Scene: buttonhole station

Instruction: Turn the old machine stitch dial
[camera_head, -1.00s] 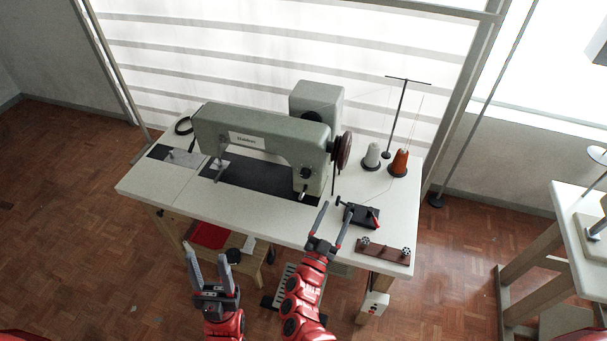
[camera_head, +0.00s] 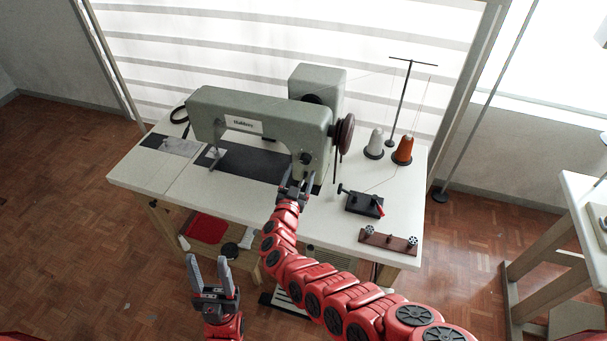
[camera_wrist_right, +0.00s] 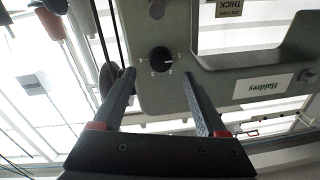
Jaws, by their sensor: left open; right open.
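The grey-green sewing machine (camera_head: 262,125) stands on the white table. Its black stitch dial (camera_wrist_right: 161,60), ringed by small marks, shows on the machine's face in the right wrist view, with a white pointer line toward the right. In the head view the dial (camera_head: 306,158) shows just above my right gripper. My right gripper (camera_head: 295,178) is open and empty in front of the machine's pillar. In the right wrist view its two fingers (camera_wrist_right: 158,82) point at the machine on either side of the dial, apart from it. My left gripper (camera_head: 209,264) is open and empty before the table's front edge.
A dark handwheel (camera_head: 345,133) is at the machine's right end. Grey (camera_head: 375,145) and orange (camera_head: 402,150) thread cones stand behind a black device (camera_head: 362,203) and a brown strip (camera_head: 388,240) with knobs. The table's left front (camera_head: 150,180) is clear.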

